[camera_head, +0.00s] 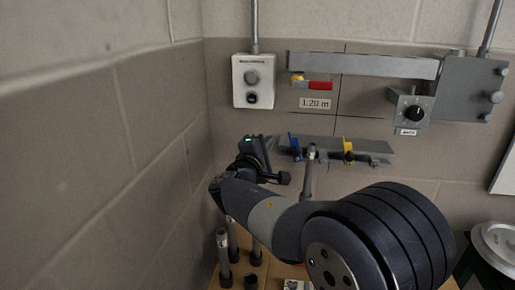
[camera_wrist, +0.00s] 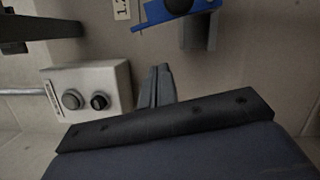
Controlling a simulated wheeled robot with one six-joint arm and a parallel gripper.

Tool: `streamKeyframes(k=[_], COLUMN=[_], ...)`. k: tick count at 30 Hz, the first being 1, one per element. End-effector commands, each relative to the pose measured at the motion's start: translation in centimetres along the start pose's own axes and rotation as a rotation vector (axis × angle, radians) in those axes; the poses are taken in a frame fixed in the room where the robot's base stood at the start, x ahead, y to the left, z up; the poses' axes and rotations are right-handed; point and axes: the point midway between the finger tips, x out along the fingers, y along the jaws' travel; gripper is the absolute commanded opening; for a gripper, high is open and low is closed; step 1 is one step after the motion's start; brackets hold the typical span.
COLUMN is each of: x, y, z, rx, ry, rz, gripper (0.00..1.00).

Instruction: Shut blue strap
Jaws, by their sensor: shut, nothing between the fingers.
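The blue strap (camera_head: 294,147) stands up at the left part of a grey bracket shelf (camera_head: 325,146) in the head view. In the wrist view the blue strap (camera_wrist: 172,20) is a tilted strip at the top, beside a dark round part and over a grey block. My gripper's two grey fingers (camera_wrist: 157,76) are together and empty. They point toward the strap and stay apart from it in the picture. In the head view my wrist is just left of the shelf, and the fingertips are hard to make out.
A yellow strap (camera_head: 348,151) is on the same shelf, to the right. A white switch box (camera_head: 253,81) hangs on the wall above left; it also shows in the wrist view (camera_wrist: 88,88). A grey duct (camera_head: 362,66) and knob box (camera_head: 410,110) are above. Posts (camera_head: 223,257) stand below left.

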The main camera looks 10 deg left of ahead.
Motion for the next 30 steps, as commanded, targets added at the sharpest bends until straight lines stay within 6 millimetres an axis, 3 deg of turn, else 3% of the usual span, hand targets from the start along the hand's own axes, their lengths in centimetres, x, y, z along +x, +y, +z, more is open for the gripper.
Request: streamKeyframes(k=[1, 7, 30], x=[0.1, 0.5, 0.6], y=[0.3, 0.2, 0.2], z=[1.1, 2.9, 3.5], rx=[0.001, 0.001, 0.056], ry=[-0.003, -0.002, -0.001], rz=[0.0, 0.0, -0.013], gripper=[0.0, 0.0, 0.0])
